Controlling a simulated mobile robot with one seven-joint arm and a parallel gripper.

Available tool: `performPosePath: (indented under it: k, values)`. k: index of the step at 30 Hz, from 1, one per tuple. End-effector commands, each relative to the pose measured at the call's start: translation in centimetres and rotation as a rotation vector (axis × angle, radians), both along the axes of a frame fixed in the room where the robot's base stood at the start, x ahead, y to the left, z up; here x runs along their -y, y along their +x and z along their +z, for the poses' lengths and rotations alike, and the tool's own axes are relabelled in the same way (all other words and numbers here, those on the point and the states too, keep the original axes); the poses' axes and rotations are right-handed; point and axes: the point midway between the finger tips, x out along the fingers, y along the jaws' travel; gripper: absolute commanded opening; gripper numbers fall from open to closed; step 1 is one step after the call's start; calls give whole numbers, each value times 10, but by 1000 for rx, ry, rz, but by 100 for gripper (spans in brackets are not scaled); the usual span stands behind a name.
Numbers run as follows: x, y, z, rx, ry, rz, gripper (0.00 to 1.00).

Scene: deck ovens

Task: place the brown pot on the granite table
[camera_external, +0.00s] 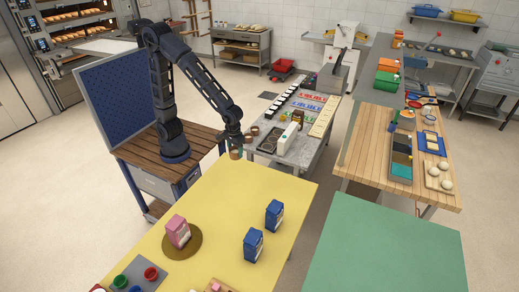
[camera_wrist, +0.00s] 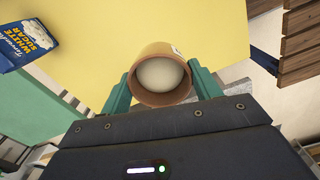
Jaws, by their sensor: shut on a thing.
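The brown pot (camera_wrist: 178,99) is in my gripper (camera_wrist: 162,84), between the two green fingers in the wrist view. Its round mouth faces the camera, and a pale, rounded surface shows inside it. In the external view the held pot (camera_external: 236,154) is small, at the far edge of the yellow table; its exact height above the table is hard to tell. The granite table (camera_external: 305,153) is the grey-topped one beyond the yellow table, to the right of my gripper. Two similar brown pots (camera_external: 248,138) (camera_external: 255,130) stand at its left edge.
The granite table also bears a white carton-like item (camera_external: 288,137), a dark tray (camera_external: 270,140) and colored packs (camera_external: 308,103). Its near right part looks bare. The yellow table (camera_external: 215,205) holds a pink pack (camera_external: 177,231) and blue packs (camera_external: 253,244). A wooden-topped table (camera_external: 365,150) stands right.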

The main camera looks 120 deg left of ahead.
Motion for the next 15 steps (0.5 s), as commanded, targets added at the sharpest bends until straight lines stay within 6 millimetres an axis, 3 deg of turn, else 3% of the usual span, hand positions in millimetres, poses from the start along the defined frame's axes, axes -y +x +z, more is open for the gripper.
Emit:
performPosePath:
  k: [8, 11, 15]
  values:
    - [-3, 1, 3, 0, 0, 9, 35]
    - [-14, 5, 3, 0, -1, 45, 35]
    - [-49, 16, 4, -1, -4, 154, 35]
